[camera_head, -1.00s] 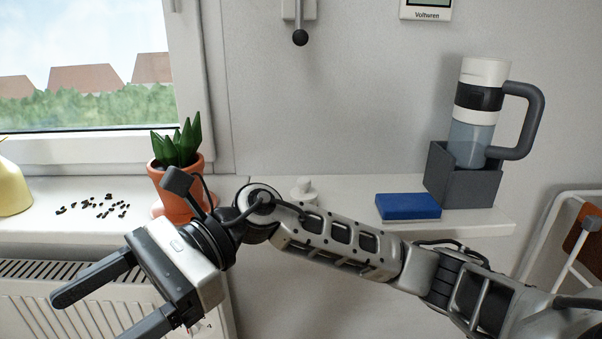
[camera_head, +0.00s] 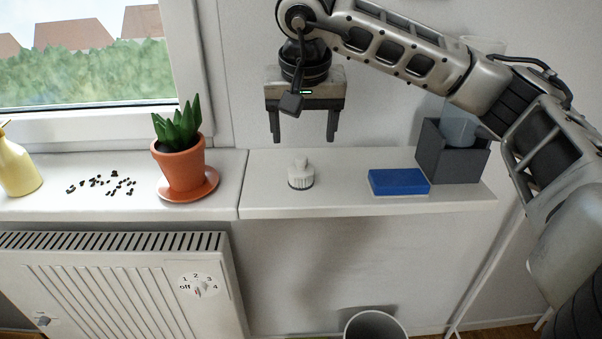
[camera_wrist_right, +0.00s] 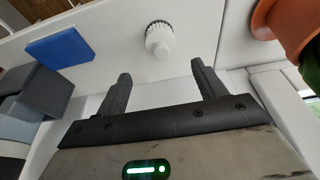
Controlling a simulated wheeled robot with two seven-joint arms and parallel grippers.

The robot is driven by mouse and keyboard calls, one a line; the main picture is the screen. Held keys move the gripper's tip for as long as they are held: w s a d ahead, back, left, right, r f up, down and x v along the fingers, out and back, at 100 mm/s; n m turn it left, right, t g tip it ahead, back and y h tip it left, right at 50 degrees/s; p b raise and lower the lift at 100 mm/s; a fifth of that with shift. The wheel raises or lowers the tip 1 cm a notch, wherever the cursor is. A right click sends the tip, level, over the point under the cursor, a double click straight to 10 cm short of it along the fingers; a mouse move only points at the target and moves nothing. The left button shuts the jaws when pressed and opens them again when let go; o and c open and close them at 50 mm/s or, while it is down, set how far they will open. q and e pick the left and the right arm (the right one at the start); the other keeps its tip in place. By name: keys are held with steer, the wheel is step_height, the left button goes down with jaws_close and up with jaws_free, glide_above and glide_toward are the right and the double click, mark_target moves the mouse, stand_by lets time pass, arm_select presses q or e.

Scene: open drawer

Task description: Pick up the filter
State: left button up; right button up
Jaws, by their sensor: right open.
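A small white ribbed piece (camera_head: 301,176), which looks like the filter, stands upright on the white ledge, right of the plant. It also shows in the right wrist view (camera_wrist_right: 159,40), beyond the fingertips. My right gripper (camera_head: 303,138) is open and empty, fingers pointing down. In the head view it appears above the filter; in the wrist view the filter lies ahead of the gap between the fingers (camera_wrist_right: 160,72), with no contact visible. My left gripper is not in view.
A blue block (camera_head: 398,181) and a grey holder (camera_head: 452,158) with a partly hidden bottle-like device stand right of the filter. A potted plant (camera_head: 181,165) stands left, beside black bits and a yellow bottle (camera_head: 17,168). A bin (camera_head: 375,326) is below the ledge (camera_head: 345,200).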

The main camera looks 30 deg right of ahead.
mark_target(301, 157)
steer(key=x, duration=0.3)
steer(key=shift+a+x, duration=0.2)
steer(key=shift+x, duration=1.15)
steer(key=shift+a+x, duration=0.2)
steer(key=shift+x, duration=1.15)
steer(key=shift+s+f, duration=0.1)
steer(key=shift+s, duration=0.05)
steer(key=c, duration=1.1)
